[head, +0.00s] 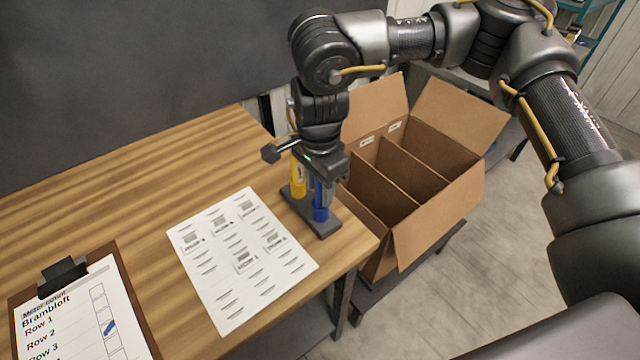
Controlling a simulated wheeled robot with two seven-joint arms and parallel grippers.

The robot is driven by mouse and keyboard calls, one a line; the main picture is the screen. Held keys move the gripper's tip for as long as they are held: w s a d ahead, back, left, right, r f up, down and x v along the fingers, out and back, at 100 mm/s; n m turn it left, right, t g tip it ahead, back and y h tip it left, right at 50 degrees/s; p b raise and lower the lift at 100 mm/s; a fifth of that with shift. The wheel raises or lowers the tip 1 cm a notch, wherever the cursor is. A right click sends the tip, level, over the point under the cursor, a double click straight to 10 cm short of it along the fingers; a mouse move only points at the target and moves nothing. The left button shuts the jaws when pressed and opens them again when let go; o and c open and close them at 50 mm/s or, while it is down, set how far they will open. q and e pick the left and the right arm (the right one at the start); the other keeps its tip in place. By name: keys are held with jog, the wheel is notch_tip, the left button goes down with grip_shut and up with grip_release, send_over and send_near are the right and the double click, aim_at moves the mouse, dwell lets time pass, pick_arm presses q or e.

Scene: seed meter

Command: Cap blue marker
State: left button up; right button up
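The blue marker (318,192) stands upright at the dark marker stand (327,231) near the table's right edge. Its lower end meets a wider, darker blue part, which looks like its cap (320,214), at the stand. I cannot tell whether the marker is fully seated in it. My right gripper (323,182) points straight down and is shut on the blue marker's upper part, hiding its top. A yellow marker (298,178) stands beside it in the same stand. My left gripper is not in view.
A printed sheet (215,265) lies left of the stand. A clipboard (128,283) with row labels and a blue mark in one box lies at the lower left. An open divided cardboard box (432,224) is right of the table (130,165). The table's back is clear.

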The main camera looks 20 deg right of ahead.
jog(key=shift+o, duration=0.5)
jog(key=shift+r, duration=0.15)
notch_tip(320, 180, up, 10)
jog(key=shift+f, duration=0.1)
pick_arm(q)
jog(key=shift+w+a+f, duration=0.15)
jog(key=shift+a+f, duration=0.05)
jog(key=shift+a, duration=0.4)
pick_arm(e)
jog(key=shift+r, duration=0.4)
